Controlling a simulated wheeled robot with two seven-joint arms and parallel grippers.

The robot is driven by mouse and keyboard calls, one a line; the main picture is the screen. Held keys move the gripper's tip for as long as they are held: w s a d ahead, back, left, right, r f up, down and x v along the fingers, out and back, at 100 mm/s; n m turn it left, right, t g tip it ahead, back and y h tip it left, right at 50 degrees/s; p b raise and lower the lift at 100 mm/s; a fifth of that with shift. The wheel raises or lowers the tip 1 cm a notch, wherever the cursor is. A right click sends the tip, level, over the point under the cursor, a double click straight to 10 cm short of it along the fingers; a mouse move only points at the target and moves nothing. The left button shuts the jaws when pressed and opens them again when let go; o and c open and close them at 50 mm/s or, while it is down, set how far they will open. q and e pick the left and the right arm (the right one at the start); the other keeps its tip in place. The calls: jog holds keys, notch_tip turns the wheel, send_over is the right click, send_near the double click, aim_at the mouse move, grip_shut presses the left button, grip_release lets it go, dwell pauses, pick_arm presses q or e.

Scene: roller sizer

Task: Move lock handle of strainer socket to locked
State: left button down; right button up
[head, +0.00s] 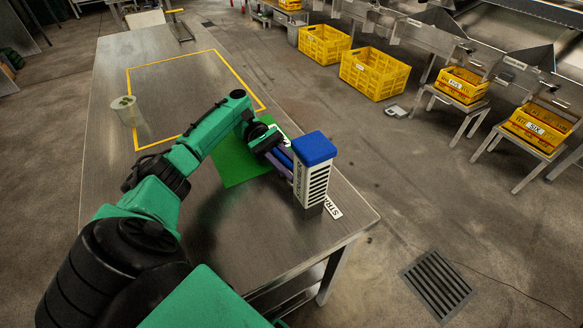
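A tall white unit with dark slots (312,187) and a blue top (315,148) stands upright near the table's right edge. A white label (332,208) starting "STRA" lies at its foot, partly hidden, so this appears to be the strainer socket. My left gripper (281,160) reaches in from the left and is right beside the unit's left side. Blue and purple bars show between the dark wrist and the unit; I cannot tell which are fingers and which is a handle. The lock handle is not clearly visible. Contact and finger opening cannot be made out. My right gripper is out of view.
A green mat (236,168) lies under my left arm on the metal table (125,65). A yellow outline (190,55) marks an area farther back, with a translucent cup (124,108) at its left. Yellow crates (372,75) stand off the table to the right.

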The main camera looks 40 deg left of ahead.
pick_arm(q)
jog(key=c, duration=0.8)
grip_release()
jog(key=shift+w+r, duration=0.1)
jog(key=shift+o, duration=0.2)
jog(key=shift+w, duration=0.1)
jog(key=shift+r, duration=0.4)
notch_tip(320, 180, up, 19)
jog(key=p, duration=0.2)
